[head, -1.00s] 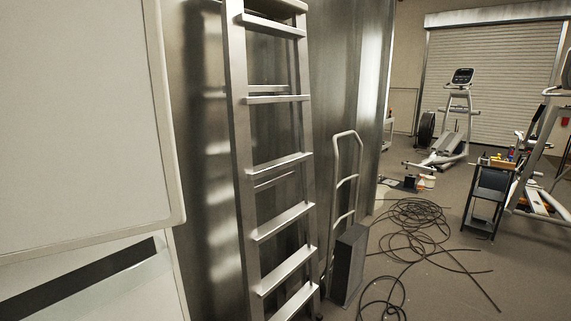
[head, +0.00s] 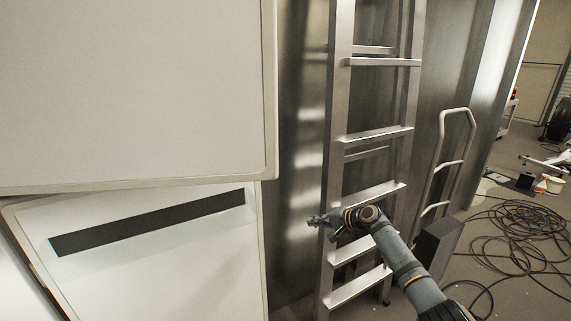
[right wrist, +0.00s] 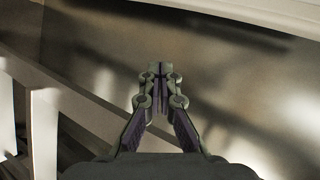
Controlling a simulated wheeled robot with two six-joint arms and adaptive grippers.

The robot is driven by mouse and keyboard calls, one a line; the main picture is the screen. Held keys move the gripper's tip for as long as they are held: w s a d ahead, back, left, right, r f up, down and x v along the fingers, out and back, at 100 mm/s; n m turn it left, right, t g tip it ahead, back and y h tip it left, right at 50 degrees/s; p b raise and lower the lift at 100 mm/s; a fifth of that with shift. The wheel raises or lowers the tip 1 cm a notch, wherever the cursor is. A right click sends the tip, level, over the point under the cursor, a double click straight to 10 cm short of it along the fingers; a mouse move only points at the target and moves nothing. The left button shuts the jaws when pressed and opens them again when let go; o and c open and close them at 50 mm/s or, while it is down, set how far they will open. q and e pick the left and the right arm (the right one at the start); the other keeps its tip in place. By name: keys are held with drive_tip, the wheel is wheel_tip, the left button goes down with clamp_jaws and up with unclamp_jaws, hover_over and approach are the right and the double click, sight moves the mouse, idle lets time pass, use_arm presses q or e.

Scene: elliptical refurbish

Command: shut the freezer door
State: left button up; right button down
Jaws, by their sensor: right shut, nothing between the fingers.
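A large white door panel (head: 135,90) with a rounded lower corner fills the upper left of the head view. It looks like the freezer door, swung out at an angle. Below it is a second white panel (head: 190,270) with a dark strip (head: 150,222), at a different angle. The hinge and the freezer's inside are hidden. My right gripper (head: 314,221) is shut and empty, right of both panels and apart from them in the picture. In the right wrist view its fingertips (right wrist: 160,72) meet with nothing between them. My left gripper is out of view.
A metal ladder (head: 378,135) leans on a shiny metal wall (head: 300,120) behind my right arm. A hand truck (head: 468,150) and a dark box (head: 436,248) stand right of it. Coiled cable (head: 515,235) lies on the floor at right.

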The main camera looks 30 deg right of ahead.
drive_tip(key=s+a+r+n+y, duration=0.1)
drive_tip(key=s+a+r+y, duration=0.15)
drive_tip(key=r, duration=0.95)
drive_tip(key=s+a+r+n+y, duration=0.1)
drive_tip(key=s+r+n+y, duration=0.2)
drive_tip(key=r, duration=1)
drive_tip(key=s+a+r+y, duration=0.2)
drive_tip(key=s+r+y, duration=0.15)
drive_tip(key=r, duration=0.85)
drive_tip(key=w+a+p, duration=0.3)
drive_tip(key=a+p, duration=0.2)
drive_tip(key=a, duration=0.4)
drive_tip(key=shift+w+f, duration=0.25)
drive_tip(key=shift+w, duration=0.05)
